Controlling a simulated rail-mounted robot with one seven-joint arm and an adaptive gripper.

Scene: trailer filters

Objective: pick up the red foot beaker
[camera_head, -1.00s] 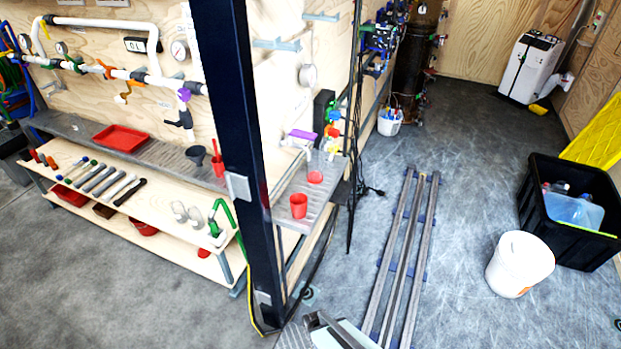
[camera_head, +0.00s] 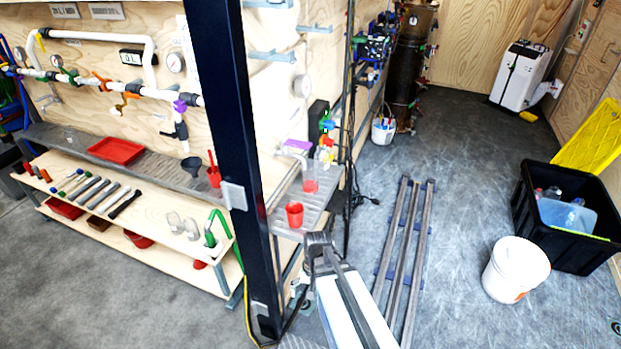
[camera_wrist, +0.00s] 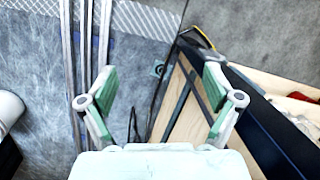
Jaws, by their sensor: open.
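A red cup-shaped beaker (camera_head: 294,215) stands upright on the near end of the grey bench to the right of the dark post in the head view. A second red beaker (camera_head: 310,186) stands behind it on the same bench. It cannot be told for sure which is the foot beaker. My gripper (camera_wrist: 160,85) is open and empty in the wrist view, its two green-padded fingers spread apart. In the head view my arm's end is just right of and below the nearer beaker, apart from it in the picture. No beaker can be made out in the wrist view.
The dark post (camera_head: 229,150) stands left of the beakers. A purple-topped item (camera_head: 296,147) and black cables (camera_head: 348,180) are near them. Floor rails (camera_head: 405,260), a white bucket (camera_head: 515,268) and a black crate (camera_head: 560,245) are to the right. Open floor lies beyond the rails.

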